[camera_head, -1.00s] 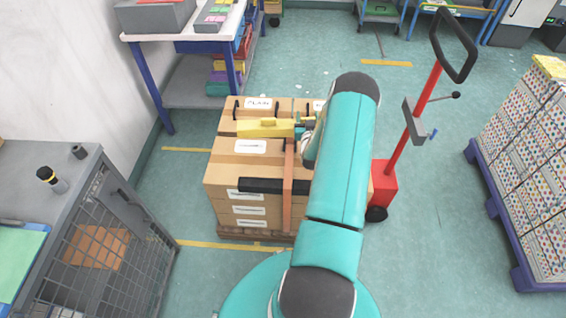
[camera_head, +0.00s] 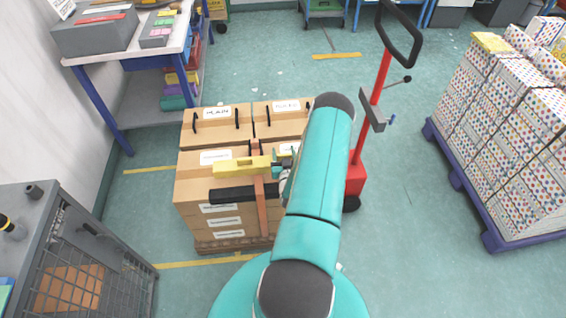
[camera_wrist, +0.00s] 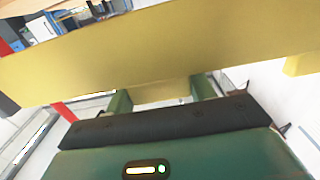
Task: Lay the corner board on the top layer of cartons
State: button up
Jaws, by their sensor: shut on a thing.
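The yellow corner board (camera_head: 236,168) is in my gripper (camera_head: 279,167), level, over the front cartons of the stack's top layer (camera_head: 193,165). In the wrist view the corner board (camera_wrist: 150,50) runs across the picture just past my fingers (camera_wrist: 160,97), which are shut on a yellow part of it. I cannot tell whether the board touches the cartons. My arm hides the stack's right side.
A red pallet truck (camera_head: 372,110) stands right of the stack. A purple pallet of spotted boxes (camera_head: 505,140) is farther right. A workbench (camera_head: 130,50) stands at the back left, a grey mesh cabinet (camera_head: 75,260) at the front left. Floor between truck and spotted boxes is clear.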

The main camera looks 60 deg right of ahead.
jog(key=shift+s+a+f, duration=0.15)
jog(key=shift+a+f, duration=0.05)
jog(key=shift+f, duration=0.1)
jog(key=shift+s+a+f, duration=0.1)
jog(key=shift+a+f, duration=0.05)
jog(key=shift+f, duration=0.8)
jog(key=shift+s+a+f, duration=0.1)
jog(key=shift+f, duration=0.85)
jog(key=shift+f, duration=0.1)
jog(key=o, duration=1.1)
